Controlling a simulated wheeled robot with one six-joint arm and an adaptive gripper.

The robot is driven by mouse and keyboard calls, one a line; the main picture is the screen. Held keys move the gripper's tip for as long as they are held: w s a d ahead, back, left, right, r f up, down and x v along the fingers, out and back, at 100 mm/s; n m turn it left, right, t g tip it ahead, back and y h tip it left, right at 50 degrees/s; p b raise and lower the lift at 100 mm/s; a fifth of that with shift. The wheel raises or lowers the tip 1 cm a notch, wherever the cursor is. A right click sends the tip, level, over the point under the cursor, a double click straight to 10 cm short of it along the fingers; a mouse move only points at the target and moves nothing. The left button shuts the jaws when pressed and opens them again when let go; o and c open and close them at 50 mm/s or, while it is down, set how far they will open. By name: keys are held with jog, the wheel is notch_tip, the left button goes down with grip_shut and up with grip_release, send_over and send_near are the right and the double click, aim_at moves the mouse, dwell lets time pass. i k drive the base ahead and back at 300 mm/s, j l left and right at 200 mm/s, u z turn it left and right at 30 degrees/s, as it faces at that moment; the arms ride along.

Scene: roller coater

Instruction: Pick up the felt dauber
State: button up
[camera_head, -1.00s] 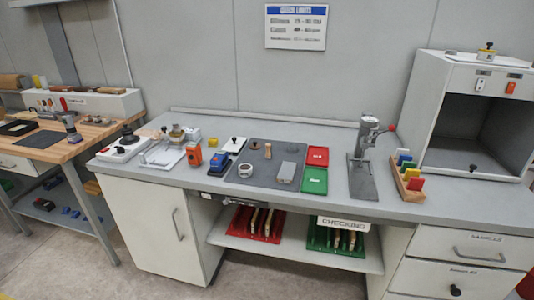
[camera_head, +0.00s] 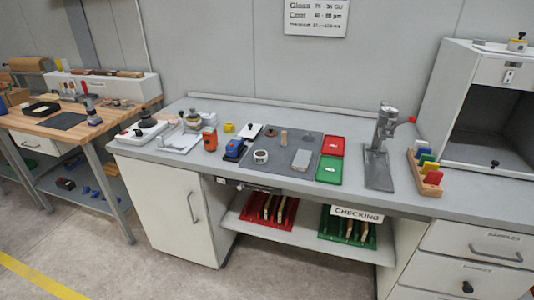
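I cannot single out the felt dauber for certain at this size. A small upright wooden-coloured peg (camera_head: 283,137) stands near the back of the dark grey mat (camera_head: 275,168) on the grey bench; it may be the dauber, but any felt on it is too small to make out. Near it are a small dark knob (camera_head: 270,132), a white ring-shaped piece (camera_head: 261,157) and a light grey block (camera_head: 302,160). My gripper is not in view.
Left of the mat are a blue device (camera_head: 234,149) and an orange device (camera_head: 209,139). Right are a red tray (camera_head: 331,146), a green tray (camera_head: 328,169) and a metal stand (camera_head: 381,150). A grey cabinet (camera_head: 460,65) bounds the right. The bench's front strip is clear.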

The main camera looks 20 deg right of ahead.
aim_at(284, 142)
jog(key=i+j+z, duration=0.1)
jog(key=j, duration=0.3)
jog(key=i+j+z, duration=0.15)
jog(key=j, duration=0.3)
jog(key=i+j+z, duration=0.1)
jog(key=i+j, duration=0.15)
jog(key=j, duration=0.2)
jog(key=i+j+z, duration=0.1)
jog(key=j, duration=0.35)
jog(key=i+j+z, duration=0.1)
jog(key=j, duration=0.35)
jog(key=i+j+z, duration=0.15)
jog(key=j, duration=0.35)
jog(key=k, duration=0.05)
